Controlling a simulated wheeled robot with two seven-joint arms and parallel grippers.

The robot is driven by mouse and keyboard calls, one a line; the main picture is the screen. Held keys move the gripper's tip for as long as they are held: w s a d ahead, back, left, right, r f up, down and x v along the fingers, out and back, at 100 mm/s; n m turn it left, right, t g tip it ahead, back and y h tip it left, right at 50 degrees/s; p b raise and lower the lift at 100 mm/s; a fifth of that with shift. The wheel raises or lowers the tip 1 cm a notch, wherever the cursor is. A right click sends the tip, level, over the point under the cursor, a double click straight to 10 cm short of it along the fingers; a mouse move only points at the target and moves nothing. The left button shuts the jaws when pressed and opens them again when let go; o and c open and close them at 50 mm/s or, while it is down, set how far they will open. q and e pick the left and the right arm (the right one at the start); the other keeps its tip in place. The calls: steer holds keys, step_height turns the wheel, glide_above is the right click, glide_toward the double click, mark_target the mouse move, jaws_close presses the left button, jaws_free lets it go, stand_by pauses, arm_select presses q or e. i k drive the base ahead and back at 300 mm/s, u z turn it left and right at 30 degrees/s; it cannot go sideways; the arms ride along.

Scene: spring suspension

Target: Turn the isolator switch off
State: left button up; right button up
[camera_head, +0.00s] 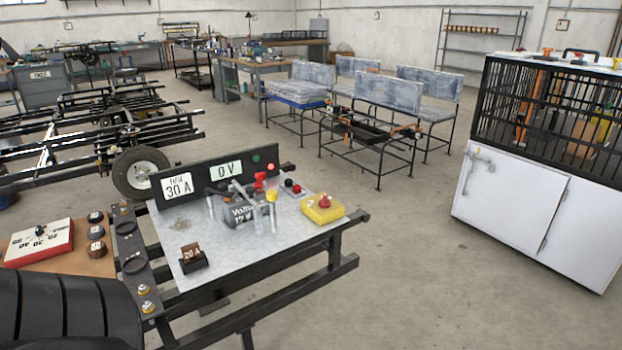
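What looks like the isolator switch (324,209) is a yellow box with a red knob on top. It sits at the right end of a grey metal work surface (277,262) on a black frame. The knob's setting is too small to read. A black panel behind it carries a "0 V" display (226,170), a "FUSE 30 A" label (177,185), and small red and green lights at its right end. Neither of my grippers is in view.
A grey block marked "Volta" (240,216) with upright posts stands left of the switch. A brown fuse-like block (193,257) sits at the front left. A red-and-white box (39,243) lies further left. Open floor separates the bench from a white caged cabinet (530,215).

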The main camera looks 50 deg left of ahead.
mark_target(324, 203)
steer(key=u, duration=1.1)
steer(key=i, duration=1.2)
steer(key=u, duration=1.4)
steer(key=i, duration=0.15)
steer(key=u, duration=0.1)
